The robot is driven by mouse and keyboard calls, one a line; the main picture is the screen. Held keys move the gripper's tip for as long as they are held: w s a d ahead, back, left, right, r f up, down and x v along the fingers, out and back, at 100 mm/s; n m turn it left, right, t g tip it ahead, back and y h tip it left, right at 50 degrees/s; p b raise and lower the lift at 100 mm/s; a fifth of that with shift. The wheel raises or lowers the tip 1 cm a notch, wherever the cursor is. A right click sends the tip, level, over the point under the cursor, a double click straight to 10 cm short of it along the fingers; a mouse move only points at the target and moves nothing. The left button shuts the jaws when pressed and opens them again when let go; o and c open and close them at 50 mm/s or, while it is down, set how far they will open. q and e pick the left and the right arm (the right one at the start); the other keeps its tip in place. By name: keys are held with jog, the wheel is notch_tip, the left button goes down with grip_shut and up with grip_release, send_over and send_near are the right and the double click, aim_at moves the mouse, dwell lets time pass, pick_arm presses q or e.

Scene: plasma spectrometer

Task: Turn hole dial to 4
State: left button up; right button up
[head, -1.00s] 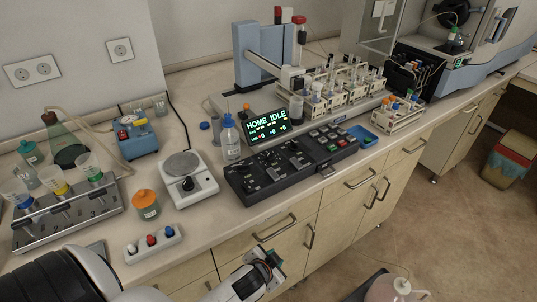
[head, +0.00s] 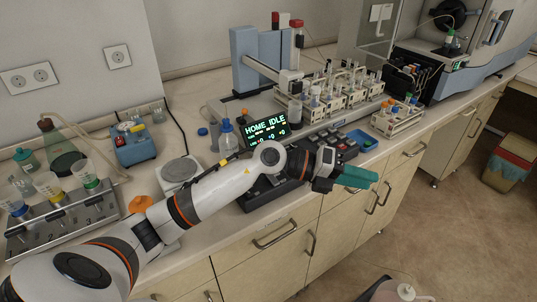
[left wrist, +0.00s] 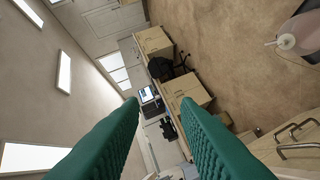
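The black control panel (head: 262,194) stands at the front of the bench in the head view. My left arm crosses over it and hides most of its dials. I cannot make out which one is the hole dial, or its setting. The dark screen (head: 265,128) behind the panel reads "HOME IDLE" in green. My left gripper (head: 373,178) reaches past the panel's right end, above the bench's front edge, touching nothing. In the left wrist view its two green fingers (left wrist: 158,100) are apart with nothing between them. My right gripper is out of view.
Tube racks (head: 345,88) stand behind the panel, and a small rack (head: 398,118) and blue tray (head: 362,138) to its right. A wash bottle (head: 228,138) and hotplate (head: 180,170) are left of it.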

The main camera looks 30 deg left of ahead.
pick_arm(q)
jog(key=w+a+n+g+y, duration=0.25)
jog(key=a+y, duration=1.25)
jog(key=a, duration=1.2)
jog(key=shift+m, duration=0.35)
jog(key=p+x, duration=0.1)
jog(key=x, duration=0.4)
jog(key=p+x, duration=0.1)
jog(key=x, duration=0.5)
jog(key=shift+w+d+f, duration=0.1)
jog(key=shift+d+f, duration=0.05)
jog(key=shift+d, duration=0.05)
grip_shut()
